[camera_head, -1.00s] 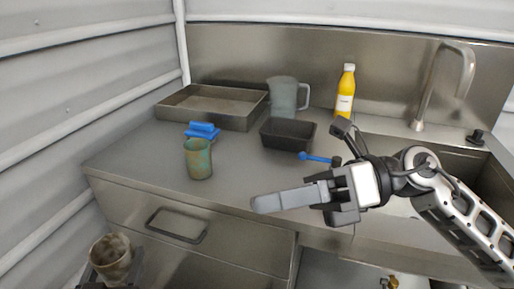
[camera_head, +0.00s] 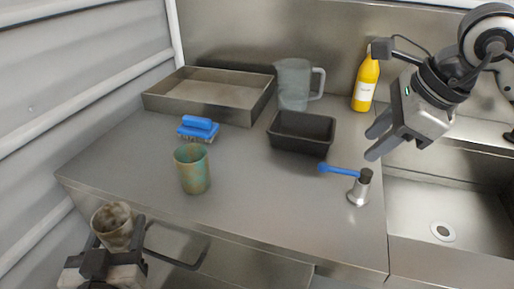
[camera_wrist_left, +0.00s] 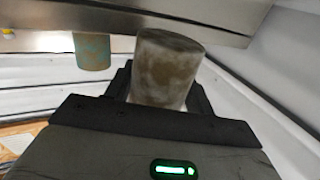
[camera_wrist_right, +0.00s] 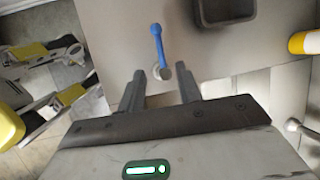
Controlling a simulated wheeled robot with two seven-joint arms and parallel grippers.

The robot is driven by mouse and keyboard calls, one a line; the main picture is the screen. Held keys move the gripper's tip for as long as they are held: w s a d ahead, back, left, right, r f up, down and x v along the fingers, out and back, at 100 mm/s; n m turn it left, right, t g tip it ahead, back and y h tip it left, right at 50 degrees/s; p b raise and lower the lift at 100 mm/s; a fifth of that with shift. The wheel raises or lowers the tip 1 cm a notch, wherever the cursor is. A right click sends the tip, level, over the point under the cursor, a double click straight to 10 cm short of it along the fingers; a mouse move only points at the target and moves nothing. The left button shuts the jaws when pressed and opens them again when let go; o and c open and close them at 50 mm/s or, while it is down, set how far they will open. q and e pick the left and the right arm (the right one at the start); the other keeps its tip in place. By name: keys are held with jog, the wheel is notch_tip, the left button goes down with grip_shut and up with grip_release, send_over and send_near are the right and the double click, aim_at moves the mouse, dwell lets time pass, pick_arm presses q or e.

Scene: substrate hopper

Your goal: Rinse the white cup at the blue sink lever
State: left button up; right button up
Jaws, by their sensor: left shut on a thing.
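A whitish cup with brown stains (camera_head: 112,222) is held upright in my left gripper (camera_head: 110,238), in front of the counter's left edge in the head view. The left wrist view shows this cup (camera_wrist_left: 165,70) between the fingers. The blue lever (camera_head: 340,170) sits on a short metal post (camera_head: 360,190) on the counter, left of the sink basin (camera_head: 440,195). My right gripper (camera_head: 379,137) is open and empty, above and to the right of the lever. The lever also shows in the right wrist view (camera_wrist_right: 158,45), just beyond the open fingers.
A teal and brown cup (camera_head: 194,172) stands on the counter near a blue brush (camera_head: 198,128). Behind are a metal tray (camera_head: 195,105), a dark bin (camera_head: 300,143), a jug (camera_head: 294,88) and a yellow bottle (camera_head: 366,85). The counter's front middle is clear.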

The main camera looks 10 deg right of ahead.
aim_at(342, 169)
jog(key=x, duration=0.8)
jog(key=shift+c, duration=0.2)
